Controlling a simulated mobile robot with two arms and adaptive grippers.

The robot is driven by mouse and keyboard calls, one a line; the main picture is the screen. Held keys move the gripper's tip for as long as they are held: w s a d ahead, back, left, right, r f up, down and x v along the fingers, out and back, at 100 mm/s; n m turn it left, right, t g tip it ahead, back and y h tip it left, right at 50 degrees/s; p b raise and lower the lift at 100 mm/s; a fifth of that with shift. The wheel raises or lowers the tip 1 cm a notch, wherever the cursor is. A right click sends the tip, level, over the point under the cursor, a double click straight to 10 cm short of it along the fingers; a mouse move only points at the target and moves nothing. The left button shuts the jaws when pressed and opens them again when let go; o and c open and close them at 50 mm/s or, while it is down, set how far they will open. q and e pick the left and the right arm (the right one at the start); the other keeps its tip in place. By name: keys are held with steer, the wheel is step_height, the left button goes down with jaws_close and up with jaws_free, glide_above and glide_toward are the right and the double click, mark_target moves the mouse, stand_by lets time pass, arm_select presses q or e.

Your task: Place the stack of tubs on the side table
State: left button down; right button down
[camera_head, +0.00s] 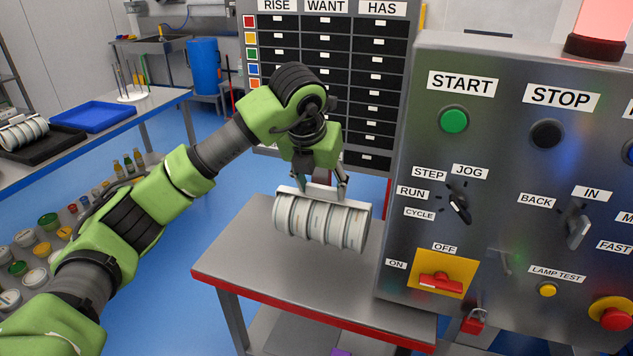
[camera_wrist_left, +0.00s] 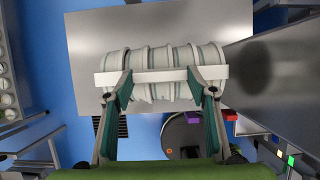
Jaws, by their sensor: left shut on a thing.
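The stack of tubs (camera_head: 318,222) is a row of several white tubs lying on its side under a pale carrier bar. It also shows in the left wrist view (camera_wrist_left: 160,60). My left gripper (camera_head: 321,192) is shut on the carrier bar from above, with one finger near each end in the left wrist view (camera_wrist_left: 161,85). The stack is over the side table (camera_head: 240,255), a grey steel top with a red front edge. I cannot tell whether the tubs touch the top. My right gripper is not in view.
A control panel (camera_head: 490,150) with knobs and buttons stands close to the right of the stack. At the left, another table holds a blue tray (camera_head: 95,117) and a black tray (camera_head: 60,143) with similar tubs. The side table's left part is bare.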

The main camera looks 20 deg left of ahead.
arm_select(q)
steer(key=w+f+p, duration=0.2)
steer(key=w+f, duration=0.3)
steer(key=shift+w+a+f, duration=0.1)
steer(key=shift+w+a, duration=0.05)
steer(key=shift+a, duration=0.05)
steer(key=shift+f+p, duration=0.9)
steer(key=shift+w+f, duration=0.1)
steer(key=shift+f, duration=0.65)
steer(key=c, duration=1)
jaws_free()
steer(key=shift+s+f, duration=0.2)
steer(key=shift+f, duration=0.1)
steer(key=shift+o, duration=0.4)
steer(key=shift+s+r, duration=0.1)
steer(key=shift+r, duration=0.15)
